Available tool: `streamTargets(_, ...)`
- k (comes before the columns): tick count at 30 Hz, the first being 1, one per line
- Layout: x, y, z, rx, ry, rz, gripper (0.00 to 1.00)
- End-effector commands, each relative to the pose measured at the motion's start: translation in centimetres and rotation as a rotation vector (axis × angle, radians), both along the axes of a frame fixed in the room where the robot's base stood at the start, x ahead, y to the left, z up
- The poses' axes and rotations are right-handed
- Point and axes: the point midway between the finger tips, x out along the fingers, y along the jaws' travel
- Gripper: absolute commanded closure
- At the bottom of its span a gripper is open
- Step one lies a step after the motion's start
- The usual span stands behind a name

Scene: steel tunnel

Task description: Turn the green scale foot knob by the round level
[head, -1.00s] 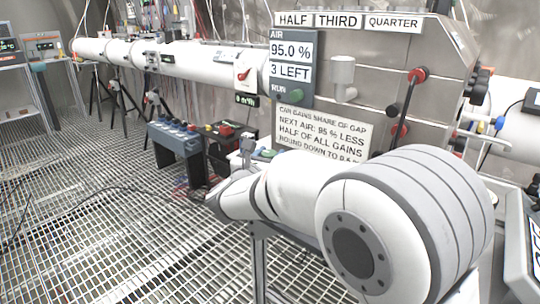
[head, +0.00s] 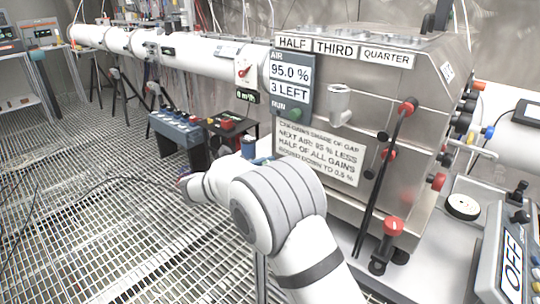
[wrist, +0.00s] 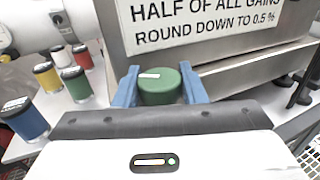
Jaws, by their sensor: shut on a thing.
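A dark green round knob (wrist: 160,92) with a white mark on its top stands upright in the wrist view, low in front of the steel box. My gripper (wrist: 159,73) has its blue fingers on either side of the knob and is shut on it. In the head view my own arm hides the knob, and the fingers cannot be made out clearly. I cannot pick out the round level for certain.

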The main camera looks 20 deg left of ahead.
Motion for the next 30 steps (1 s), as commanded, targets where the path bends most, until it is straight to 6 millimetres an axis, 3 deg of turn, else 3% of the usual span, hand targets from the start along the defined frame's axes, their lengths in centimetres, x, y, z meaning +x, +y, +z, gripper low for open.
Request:
streamTargets(10, 0.03, 0.00, 0.09, -0.001, 0.001, -0.127, 0.85)
streamTargets(25, 0.07, -0.05, 0.03, 0.000, -0.001, -0.145, 0.85)
streamTargets(26, 0.07, -0.05, 0.03, 0.000, -0.001, -0.145, 0.61)
streamTargets(30, 0.07, -0.05, 0.03, 0.000, -0.001, -0.145, 0.50)
